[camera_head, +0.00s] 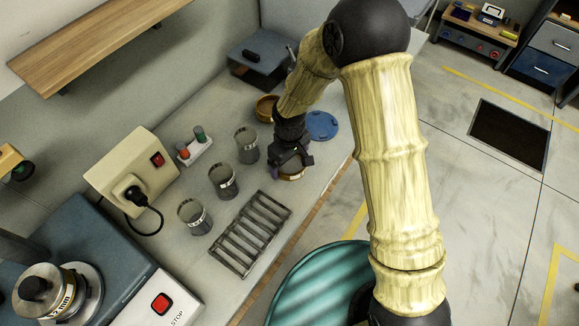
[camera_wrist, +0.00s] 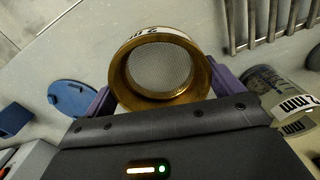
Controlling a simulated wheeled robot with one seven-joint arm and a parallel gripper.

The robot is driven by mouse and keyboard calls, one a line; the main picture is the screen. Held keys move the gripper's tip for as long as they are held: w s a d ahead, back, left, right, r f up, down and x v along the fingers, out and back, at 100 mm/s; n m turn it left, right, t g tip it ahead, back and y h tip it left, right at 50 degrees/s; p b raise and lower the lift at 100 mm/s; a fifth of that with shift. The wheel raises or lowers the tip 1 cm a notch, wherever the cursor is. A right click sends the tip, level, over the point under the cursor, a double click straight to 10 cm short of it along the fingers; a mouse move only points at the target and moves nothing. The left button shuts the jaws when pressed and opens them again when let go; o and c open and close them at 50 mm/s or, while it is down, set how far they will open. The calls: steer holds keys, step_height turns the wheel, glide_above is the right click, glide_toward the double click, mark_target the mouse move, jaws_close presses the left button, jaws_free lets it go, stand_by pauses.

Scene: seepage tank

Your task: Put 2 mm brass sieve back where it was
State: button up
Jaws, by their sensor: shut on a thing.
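The brass sieve (camera_wrist: 122,88) is a short gold ring with a fine grey mesh and a white label, partly cut off, with a "2" on it. It sits between the purple fingers of my gripper (camera_wrist: 163,88), which is shut on it. In the head view my gripper (camera_head: 291,160) is low over the bench, right of the glass jars, and a brass edge of the sieve (camera_head: 292,177) shows under it. I cannot tell whether the sieve touches the bench.
Glass jars (camera_head: 223,182) with labels and a slatted metal rack (camera_head: 250,232) stand left of my gripper. A blue disc (camera_head: 322,125) and a brass bowl (camera_head: 266,108) lie behind it. A machine with a labelled metal stack (camera_head: 60,296) is front left. The bench edge is close on the right.

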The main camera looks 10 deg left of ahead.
mark_target(290, 164)
steer(key=shift+f+p, duration=0.35)
steer(key=shift+f, duration=1.75)
steer(key=shift+f, duration=0.15)
steer(key=o, duration=0.7)
steer(key=shift+o, duration=0.3)
step_height(290, 164, up, 12)
steer(key=shift+r+b, duration=0.2)
steer(key=shift+b, duration=0.75)
